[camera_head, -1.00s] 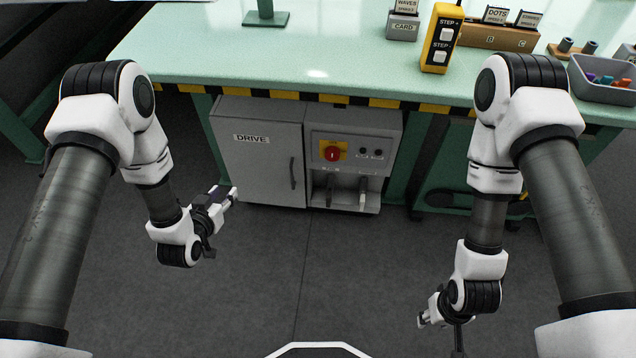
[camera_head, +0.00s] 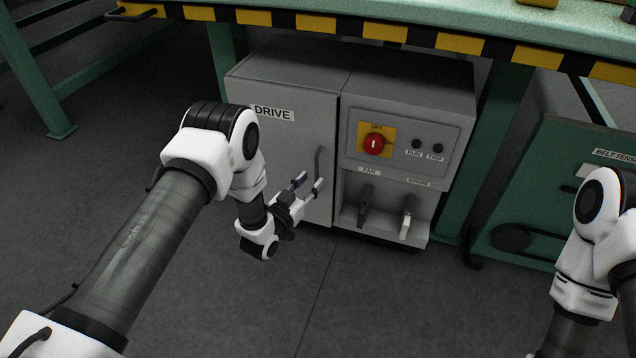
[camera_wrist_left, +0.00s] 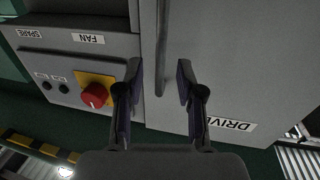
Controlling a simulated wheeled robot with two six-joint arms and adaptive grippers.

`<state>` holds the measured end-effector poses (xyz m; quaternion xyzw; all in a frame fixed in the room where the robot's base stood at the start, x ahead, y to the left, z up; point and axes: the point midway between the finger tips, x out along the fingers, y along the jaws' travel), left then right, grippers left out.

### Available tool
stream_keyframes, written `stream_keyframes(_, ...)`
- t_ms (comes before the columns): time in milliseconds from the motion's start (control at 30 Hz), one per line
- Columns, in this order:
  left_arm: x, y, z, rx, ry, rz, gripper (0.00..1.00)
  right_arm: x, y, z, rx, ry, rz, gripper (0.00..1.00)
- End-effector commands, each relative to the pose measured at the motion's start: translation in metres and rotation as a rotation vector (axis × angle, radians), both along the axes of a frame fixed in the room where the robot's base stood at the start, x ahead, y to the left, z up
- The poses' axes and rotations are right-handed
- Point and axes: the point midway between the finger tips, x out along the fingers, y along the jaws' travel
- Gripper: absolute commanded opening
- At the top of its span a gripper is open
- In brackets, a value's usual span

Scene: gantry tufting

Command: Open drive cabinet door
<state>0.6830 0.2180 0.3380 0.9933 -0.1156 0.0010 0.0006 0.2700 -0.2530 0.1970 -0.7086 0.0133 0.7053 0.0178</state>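The drive cabinet (camera_head: 290,70) is a grey box under the bench. Its door (camera_head: 285,145), labelled DRIVE, looks shut. The dark bar handle (camera_head: 319,160) runs upright near the door's right edge. My left gripper (camera_head: 309,183) is open and empty, by the handle's lower end. In the left wrist view, the handle (camera_wrist_left: 161,45) lines up between the spread fingertips of my left gripper (camera_wrist_left: 160,70), with the door (camera_wrist_left: 225,60) behind. I cannot tell whether the fingertips reach around the handle. Only part of my right arm shows at the right; its gripper is out of frame.
Right of the door is a panel (camera_head: 408,140) with a red knob (camera_head: 374,144) on a yellow plate, and two levers (camera_head: 365,205) below. The striped bench edge (camera_head: 370,32) overhangs the cabinet. A green bench leg (camera_head: 485,150) stands right of it. The floor (camera_head: 300,300) in front is clear.

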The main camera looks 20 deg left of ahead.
Motion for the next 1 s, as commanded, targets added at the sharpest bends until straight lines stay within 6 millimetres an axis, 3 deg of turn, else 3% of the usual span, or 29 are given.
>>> stream_keyframes(33, 0.01, -0.003, -0.006, 0.0, -0.003, -0.001, 0.37, 0.0, 0.0, -0.012, 0.0, -0.001, -0.002, 0.4)
stream_keyframes(200, 0.035, -0.008, -0.004, 0.0, -0.001, 0.0, 0.37, 0.001, 0.0, -0.023, 0.0, -0.002, -0.005, 0.4)
stream_keyframes(500, 0.041, -0.01, -0.001, -0.001, 0.002, 0.001, 0.37, 0.001, -0.001, -0.023, -0.001, -0.003, -0.005, 0.4)
stream_keyframes(600, 0.041, -0.01, -0.001, -0.001, 0.002, 0.001, 0.02, 0.001, -0.001, -0.023, -0.001, -0.003, -0.005, 0.4)
stream_keyframes(1000, 0.038, -0.008, 0.0, 0.0, 0.002, -0.012, 0.0, 0.001, -0.001, -0.02, 0.0, -0.002, -0.005, 0.4)
